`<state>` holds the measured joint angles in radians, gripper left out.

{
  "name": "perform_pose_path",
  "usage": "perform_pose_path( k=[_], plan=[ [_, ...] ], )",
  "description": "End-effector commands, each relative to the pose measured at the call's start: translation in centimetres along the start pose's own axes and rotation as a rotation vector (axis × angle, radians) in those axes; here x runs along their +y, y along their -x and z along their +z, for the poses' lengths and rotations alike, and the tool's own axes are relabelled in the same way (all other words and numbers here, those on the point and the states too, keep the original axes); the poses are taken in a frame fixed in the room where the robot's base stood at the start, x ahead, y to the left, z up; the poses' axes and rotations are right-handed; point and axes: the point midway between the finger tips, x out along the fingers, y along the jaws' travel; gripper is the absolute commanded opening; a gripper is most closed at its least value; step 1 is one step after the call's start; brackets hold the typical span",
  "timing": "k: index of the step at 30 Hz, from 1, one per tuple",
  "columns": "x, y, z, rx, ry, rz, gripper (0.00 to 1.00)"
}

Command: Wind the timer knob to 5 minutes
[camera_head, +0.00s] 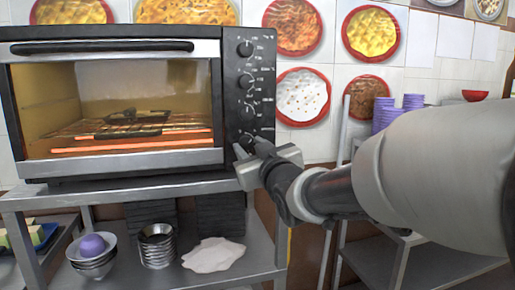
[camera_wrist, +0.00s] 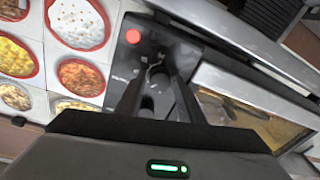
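The toaster oven (camera_head: 122,50) has a dark control panel on its right side with a column of knobs. The top knob (camera_head: 245,48) and middle knob (camera_head: 245,81) are clear of my gripper. The lowest knob (camera_head: 246,140), which I take for the timer knob, is partly hidden by my gripper (camera_head: 250,150) in the head view. In the wrist view my gripper (camera_wrist: 156,78) has its two fingers apart, with a knob (camera_wrist: 158,74) between or just beyond the tips. I cannot tell whether the fingers touch it. The dial markings are too small to read.
A red light (camera_wrist: 133,37) sits on the panel near the fingers. The oven stands on a metal shelf (camera_head: 140,190) and its heating bars glow. Bowls (camera_head: 96,262) and trays are below. Purple cups (camera_head: 384,112) stand at the right behind my arm.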

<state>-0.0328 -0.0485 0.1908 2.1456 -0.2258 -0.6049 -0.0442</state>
Motion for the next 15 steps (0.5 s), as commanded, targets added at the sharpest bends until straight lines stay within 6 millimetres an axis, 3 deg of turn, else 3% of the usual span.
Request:
perform_pose_path(
  k=[11, 15],
  plan=[
    [0.0, 0.1, 0.0, 0.001, 0.001, 0.000, 0.46],
    [0.0, 1.4, -0.1, 0.001, 0.001, 0.001, 0.46]
  ],
)
